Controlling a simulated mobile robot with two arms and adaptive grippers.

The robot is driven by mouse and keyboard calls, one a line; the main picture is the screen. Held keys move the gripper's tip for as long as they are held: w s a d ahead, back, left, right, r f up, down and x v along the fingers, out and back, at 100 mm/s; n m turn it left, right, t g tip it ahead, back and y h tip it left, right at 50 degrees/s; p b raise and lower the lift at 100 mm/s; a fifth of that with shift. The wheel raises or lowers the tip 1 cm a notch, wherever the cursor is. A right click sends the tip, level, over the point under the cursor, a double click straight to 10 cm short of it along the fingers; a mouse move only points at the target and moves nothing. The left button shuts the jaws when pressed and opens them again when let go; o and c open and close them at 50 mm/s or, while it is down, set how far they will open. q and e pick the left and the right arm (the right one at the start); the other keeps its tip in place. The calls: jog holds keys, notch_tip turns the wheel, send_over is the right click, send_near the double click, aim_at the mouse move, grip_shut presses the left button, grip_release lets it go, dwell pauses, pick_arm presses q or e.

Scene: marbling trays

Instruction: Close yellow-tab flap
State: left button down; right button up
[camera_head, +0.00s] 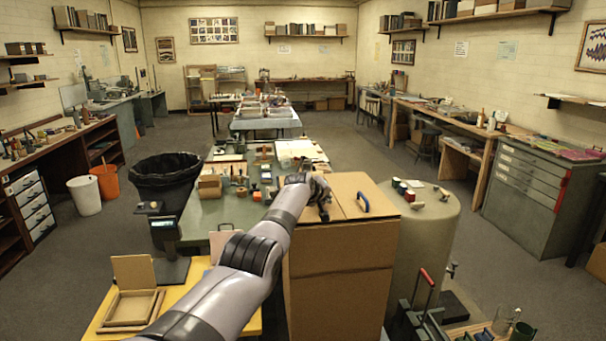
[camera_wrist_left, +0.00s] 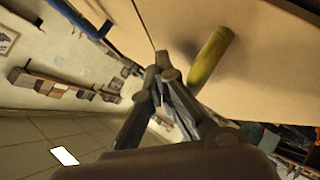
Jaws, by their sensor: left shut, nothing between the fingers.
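A tall cardboard box (camera_head: 340,285) stands in the middle of the head view. Its top flaps lie about flat, with a narrow seam between them. The flap with the blue tab (camera_head: 363,201) is on the right; this tab also shows in the left wrist view (camera_wrist_left: 75,18). The yellow tab (camera_wrist_left: 211,55) stands on the other flap (camera_wrist_left: 265,65) in the left wrist view; my gripper and arm hide it in the head view. My left gripper (camera_head: 323,205) is shut and empty at the box top; its fingertips (camera_wrist_left: 160,76) are near the seam, beside the yellow tab. Contact is unclear. My right gripper is not in view.
A grey drum (camera_head: 432,240) with small colored jars stands right of the box. A yellow table (camera_head: 95,325) with wooden frames is at lower left. A work table (camera_head: 205,215) with tools lies behind, beside a black bin (camera_head: 167,172).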

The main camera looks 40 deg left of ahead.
pick_arm(q)
notch_tip(320, 180, up, 5)
jog(key=p, duration=0.2)
jog(key=shift+w+a+f+p, duration=0.1)
jog(key=shift+f+p, duration=0.1)
jog(key=shift+p, duration=0.2)
jog(key=shift+s+d+r+b, duration=0.1)
jog(key=shift+s+d+b, duration=0.35)
jog(key=shift+d, duration=0.05)
jog(key=shift+s+d+r, duration=0.15)
jog(key=shift+d+r, duration=0.05)
jog(key=shift+r, duration=0.05)
jog(key=s+d+r+b, duration=0.2)
jog(key=s+d+r, duration=0.1)
jog(key=d+r, duration=0.1)
jog(key=shift+s+r, duration=0.25)
jog(key=shift+r, duration=0.5)
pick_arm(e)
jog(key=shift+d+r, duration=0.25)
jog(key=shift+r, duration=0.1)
